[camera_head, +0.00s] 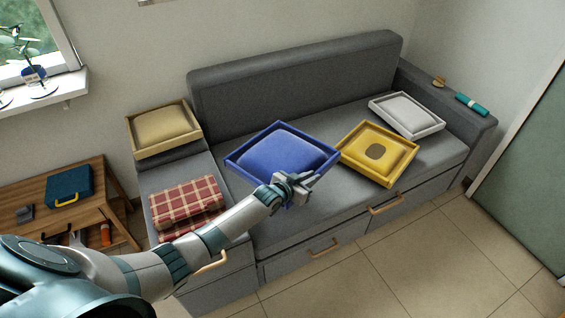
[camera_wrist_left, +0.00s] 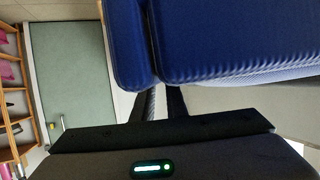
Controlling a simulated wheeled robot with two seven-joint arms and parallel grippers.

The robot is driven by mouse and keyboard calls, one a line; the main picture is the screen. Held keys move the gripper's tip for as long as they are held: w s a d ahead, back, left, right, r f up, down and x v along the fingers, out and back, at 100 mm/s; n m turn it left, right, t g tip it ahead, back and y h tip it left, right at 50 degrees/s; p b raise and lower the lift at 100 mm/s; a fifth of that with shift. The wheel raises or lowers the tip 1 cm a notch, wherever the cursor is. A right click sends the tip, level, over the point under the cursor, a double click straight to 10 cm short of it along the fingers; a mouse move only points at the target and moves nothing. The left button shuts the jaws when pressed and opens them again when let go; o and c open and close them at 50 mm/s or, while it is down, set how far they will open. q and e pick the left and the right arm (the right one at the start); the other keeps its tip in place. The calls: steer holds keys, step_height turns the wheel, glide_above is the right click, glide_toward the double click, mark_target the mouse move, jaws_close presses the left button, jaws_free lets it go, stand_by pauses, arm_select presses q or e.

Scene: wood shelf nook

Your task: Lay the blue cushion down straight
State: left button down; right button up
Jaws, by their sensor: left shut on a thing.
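The blue cushion (camera_head: 287,152) shows over the middle of the grey sofa seat, with a raised rim around its padded centre. It is turned at an angle to the sofa's back. My left gripper (camera_head: 300,186) is shut on its near edge. In the left wrist view the blue cushion (camera_wrist_left: 235,40) fills the top, and the dark fingers of the left gripper (camera_wrist_left: 160,103) reach up to its edge. Whether the cushion's underside touches the seat is hidden. My right gripper is in neither view.
A yellow cushion (camera_head: 378,153) lies just right of the blue one, and a white cushion (camera_head: 407,114) lies farther right. A tan cushion (camera_head: 162,128) sits at the left end, behind a folded red plaid blanket (camera_head: 186,205). A teal roll (camera_head: 472,104) lies on the right armrest.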

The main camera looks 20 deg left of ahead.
arm_select(q)
steer(key=shift+r, duration=0.1)
steer(key=d+r, duration=0.3)
steer(key=r, duration=0.9)
steer(key=d+r, duration=0.3)
steer(key=r, duration=0.9)
steer(key=s+a+r+n+y, duration=0.3)
steer(key=s+r, duration=1.1)
steer(key=r, duration=0.4)
steer(key=shift+a+r+t+y, duration=0.25)
steer(key=shift+r+t+y, duration=0.05)
steer(key=shift+t, duration=0.1)
stand_by(0.6)
